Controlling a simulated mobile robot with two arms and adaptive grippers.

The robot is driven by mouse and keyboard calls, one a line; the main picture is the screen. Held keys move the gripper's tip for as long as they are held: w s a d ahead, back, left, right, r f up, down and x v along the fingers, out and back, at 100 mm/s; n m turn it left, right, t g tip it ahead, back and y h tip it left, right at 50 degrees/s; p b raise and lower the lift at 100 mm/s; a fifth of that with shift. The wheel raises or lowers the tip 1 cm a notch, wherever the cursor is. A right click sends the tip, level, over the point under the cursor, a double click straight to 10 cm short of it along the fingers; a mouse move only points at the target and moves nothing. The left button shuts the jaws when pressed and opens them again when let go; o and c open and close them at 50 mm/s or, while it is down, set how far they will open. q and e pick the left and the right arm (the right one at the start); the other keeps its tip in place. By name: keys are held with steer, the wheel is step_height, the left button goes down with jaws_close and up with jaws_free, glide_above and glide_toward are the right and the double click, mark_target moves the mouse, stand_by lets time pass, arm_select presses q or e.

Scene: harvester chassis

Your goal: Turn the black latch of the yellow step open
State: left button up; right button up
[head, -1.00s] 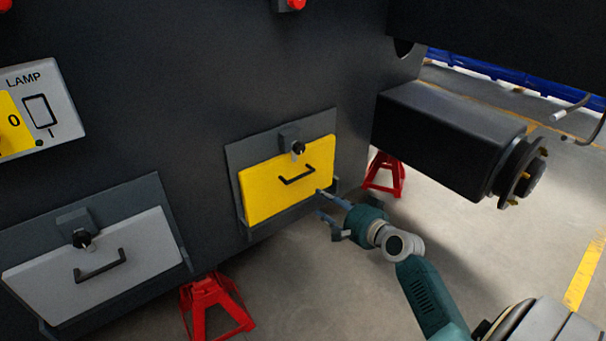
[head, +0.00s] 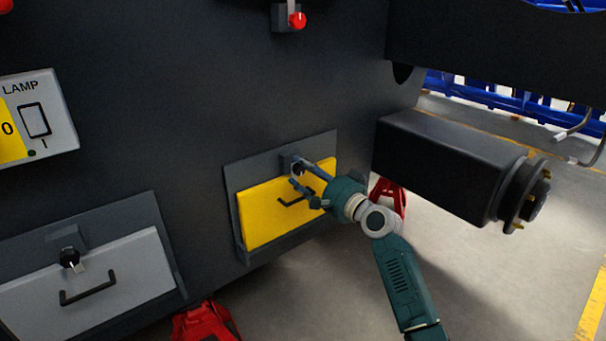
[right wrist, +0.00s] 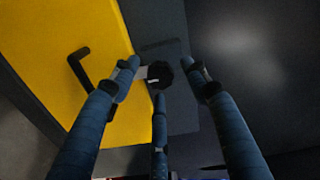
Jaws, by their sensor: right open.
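The yellow step (head: 262,221) is a folded panel in a dark frame on the chassis, with a black handle on its face. It also shows in the right wrist view (right wrist: 60,50). Its black latch (right wrist: 159,74) is a round knob with a light tab at the step's upper edge. In the head view the latch (head: 298,168) is partly covered by my fingers. My right gripper (head: 297,172) is open at the latch. In the right wrist view its fingers (right wrist: 165,75) spread around the knob; contact cannot be told. My left gripper is not in view.
A grey step (head: 120,270) with its own black latch and handle is at lower left. A lamp switch panel (head: 38,115) is at left. A black axle beam with a hub (head: 450,175) juts out at right. Red stands (head: 205,322) are below the chassis.

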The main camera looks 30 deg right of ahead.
steer(key=shift+w, duration=0.3)
steer(key=c, duration=1.2)
steer(key=shift+o, duration=0.2)
